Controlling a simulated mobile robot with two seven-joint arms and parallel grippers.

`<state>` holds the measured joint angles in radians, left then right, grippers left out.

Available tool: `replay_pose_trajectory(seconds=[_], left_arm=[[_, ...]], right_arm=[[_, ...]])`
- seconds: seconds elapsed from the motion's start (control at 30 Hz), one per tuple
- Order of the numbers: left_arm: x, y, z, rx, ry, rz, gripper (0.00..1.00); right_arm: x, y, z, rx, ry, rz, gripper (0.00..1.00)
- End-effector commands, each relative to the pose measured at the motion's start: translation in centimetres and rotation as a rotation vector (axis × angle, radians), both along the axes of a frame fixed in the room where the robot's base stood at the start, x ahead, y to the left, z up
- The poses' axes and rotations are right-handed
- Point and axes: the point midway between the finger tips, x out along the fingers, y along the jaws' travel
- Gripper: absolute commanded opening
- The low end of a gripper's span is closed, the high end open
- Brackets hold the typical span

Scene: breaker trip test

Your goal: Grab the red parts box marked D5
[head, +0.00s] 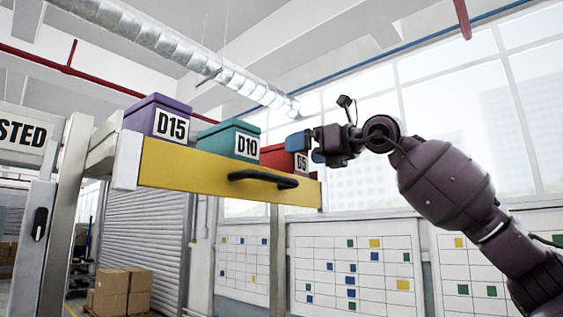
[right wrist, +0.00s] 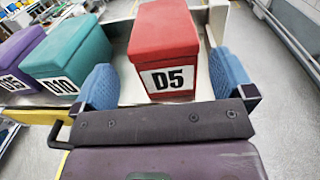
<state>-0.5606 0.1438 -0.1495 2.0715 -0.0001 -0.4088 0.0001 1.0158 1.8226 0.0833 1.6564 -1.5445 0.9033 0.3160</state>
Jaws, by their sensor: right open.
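The red parts box marked D5 (head: 273,155) sits at the right end of a raised yellow-fronted drawer. In the right wrist view the red box (right wrist: 165,38) stands upright with its white D5 label facing me. My right gripper (head: 306,149) is open, with blue fingers. In the right wrist view its fingers (right wrist: 163,68) lie to the left and right of the box's near end. The box appears between and just beyond them; I cannot tell whether either finger touches it. In the head view the gripper partly hides the box. My left gripper is not in view.
A teal box D10 (head: 226,138) and a purple box D15 (head: 157,118) stand left of the red one in the yellow drawer (head: 205,172), which has a black handle (head: 263,179). Cardboard boxes (head: 122,290) sit lower left. Open space lies right of the drawer.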

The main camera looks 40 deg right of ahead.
Motion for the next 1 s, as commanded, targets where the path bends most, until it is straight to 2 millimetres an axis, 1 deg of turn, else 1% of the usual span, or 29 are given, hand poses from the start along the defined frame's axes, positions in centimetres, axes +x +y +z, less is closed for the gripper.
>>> replay_pose_trajectory(seconds=[0.17,0.27,0.47,0.6,0.73,0.97,1.0], left_arm=[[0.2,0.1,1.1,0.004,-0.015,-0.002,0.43],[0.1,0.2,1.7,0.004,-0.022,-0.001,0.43],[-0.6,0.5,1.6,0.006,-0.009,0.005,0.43],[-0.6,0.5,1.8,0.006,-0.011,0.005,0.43],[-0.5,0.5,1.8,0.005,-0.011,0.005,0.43],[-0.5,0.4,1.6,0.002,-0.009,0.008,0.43],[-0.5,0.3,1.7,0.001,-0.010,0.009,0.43]], right_arm=[[0.5,-0.1,0.4,0.004,-0.005,0.002,1.00],[1.2,0.1,0.6,0.002,-0.006,0.003,1.00],[3.4,0.1,0.5,0.004,-0.003,0.003,1.00],[4.6,0.3,0.3,0.002,-0.001,0.002,1.00],[5.2,0.3,0.2,0.001,0.001,0.000,1.00],[5.3,0.4,0.1,0.001,0.002,0.000,1.00],[5.2,0.3,0.1,0.001,0.002,0.000,0.94]])
